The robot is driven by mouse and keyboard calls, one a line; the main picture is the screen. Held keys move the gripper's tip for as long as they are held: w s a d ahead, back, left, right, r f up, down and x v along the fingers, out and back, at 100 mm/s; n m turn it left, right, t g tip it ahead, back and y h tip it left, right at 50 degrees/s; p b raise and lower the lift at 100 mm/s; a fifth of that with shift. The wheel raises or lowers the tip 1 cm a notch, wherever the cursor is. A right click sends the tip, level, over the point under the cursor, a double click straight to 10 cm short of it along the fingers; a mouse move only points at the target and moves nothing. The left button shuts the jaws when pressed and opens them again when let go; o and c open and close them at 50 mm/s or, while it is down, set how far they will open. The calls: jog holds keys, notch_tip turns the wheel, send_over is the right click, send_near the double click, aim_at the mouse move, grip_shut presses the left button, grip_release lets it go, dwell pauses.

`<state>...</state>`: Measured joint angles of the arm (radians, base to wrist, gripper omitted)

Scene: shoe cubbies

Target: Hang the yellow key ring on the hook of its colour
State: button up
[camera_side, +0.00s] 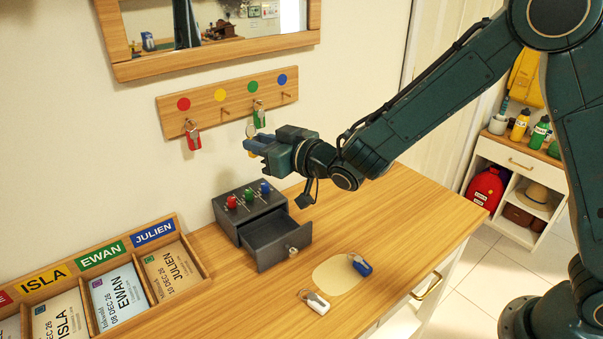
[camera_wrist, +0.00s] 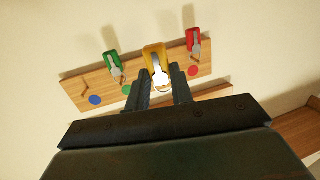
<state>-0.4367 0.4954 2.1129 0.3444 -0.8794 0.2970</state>
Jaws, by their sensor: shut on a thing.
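My gripper (camera_side: 258,144) is shut on the yellow key ring, raised above the desk in front of the hook rack (camera_side: 240,101). The yellow tag (camera_wrist: 154,55) and its metal key show between the fingers in the wrist view. In the side view the key ring is mostly hidden by the fingers. The yellow dot (camera_side: 220,95) marks an empty peg (camera_side: 225,111). The yellow ring appears apart from that peg, to its right and lower in the side view. The yellow dot is hidden in the wrist view.
A red key ring (camera_side: 193,138) hangs under the red dot and a green one (camera_side: 259,117) under the green dot. The blue peg (camera_side: 286,96) is empty. Below stand a grey box (camera_side: 267,222) with an open drawer, a blue key ring (camera_side: 361,265) and a white one (camera_side: 315,301).

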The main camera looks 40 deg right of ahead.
jog(key=shift+w+a+r+t+y, duration=0.1)
jog(key=shift+a+r+t+y, duration=0.15)
jog(key=shift+r, duration=0.2)
jog(key=shift+a+r+t+y, duration=0.15)
jog(key=shift+r+t, duration=0.2)
jog(key=shift+r, duration=0.1)
jog(key=shift+w, duration=0.35)
jog(key=shift+w+f, duration=0.2)
jog(key=shift+w, duration=1.15)
jog(key=shift+w+f, duration=0.2)
jog(key=shift+w, duration=1.2)
jog(key=shift+w+f, duration=0.2)
jog(key=shift+w, duration=1.15)
jog(key=shift+w+f, duration=0.1)
jog(key=o, duration=1)
jog(key=shift+o, duration=0.2)
